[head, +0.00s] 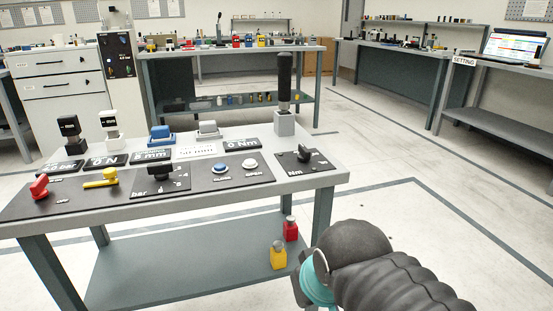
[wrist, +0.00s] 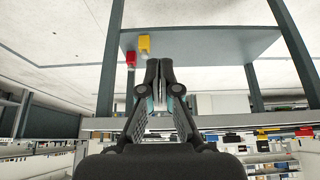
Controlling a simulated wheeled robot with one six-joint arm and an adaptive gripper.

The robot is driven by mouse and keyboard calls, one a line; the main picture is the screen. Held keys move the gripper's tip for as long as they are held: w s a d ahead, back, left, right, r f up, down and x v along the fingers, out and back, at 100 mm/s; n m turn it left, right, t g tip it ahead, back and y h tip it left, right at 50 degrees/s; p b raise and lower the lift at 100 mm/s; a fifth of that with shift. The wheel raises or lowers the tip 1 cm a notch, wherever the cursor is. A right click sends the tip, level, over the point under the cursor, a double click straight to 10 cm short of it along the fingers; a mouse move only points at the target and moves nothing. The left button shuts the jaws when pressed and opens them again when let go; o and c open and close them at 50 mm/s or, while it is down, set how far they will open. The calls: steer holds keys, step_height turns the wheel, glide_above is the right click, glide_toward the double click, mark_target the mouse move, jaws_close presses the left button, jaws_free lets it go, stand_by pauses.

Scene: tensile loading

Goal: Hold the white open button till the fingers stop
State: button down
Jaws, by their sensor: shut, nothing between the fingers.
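The white button (head: 250,163) is a round cap on a dark panel at the right half of the near table's top, beside a round blue button (head: 221,168). The small lettering by them is too small to read. In the wrist view my gripper (wrist: 158,66) is shut and empty, its two fingers together. It is apart from the white button, which does not show in the wrist view. In the head view only my arm shows, at the lower right, in front of the table's right end; the fingers are hidden there.
The near table (head: 320,182) also carries a red valve handle (head: 39,187), a yellow lever (head: 101,178), black knobs and an upright black handle (head: 284,80). A red bottle (head: 291,229) and a yellow bottle (head: 278,256) stand on its lower shelf. Floor at right is clear.

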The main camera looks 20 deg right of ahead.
step_height(320, 180, up, 18)
steer(key=n+t+h, duration=0.3)
steer(key=n, duration=0.2)
glide_above(249, 162)
steer(key=shift+f, duration=0.1)
steer(key=shift+f, duration=0.1)
step_height(249, 162, down, 7)
steer(key=b, duration=0.3)
steer(key=shift+f+b, duration=0.6)
steer(key=shift+f, duration=0.2)
steer(key=shift+f, duration=0.1)
steer(key=shift+f+b, duration=0.3)
steer(key=shift+b, duration=0.05)
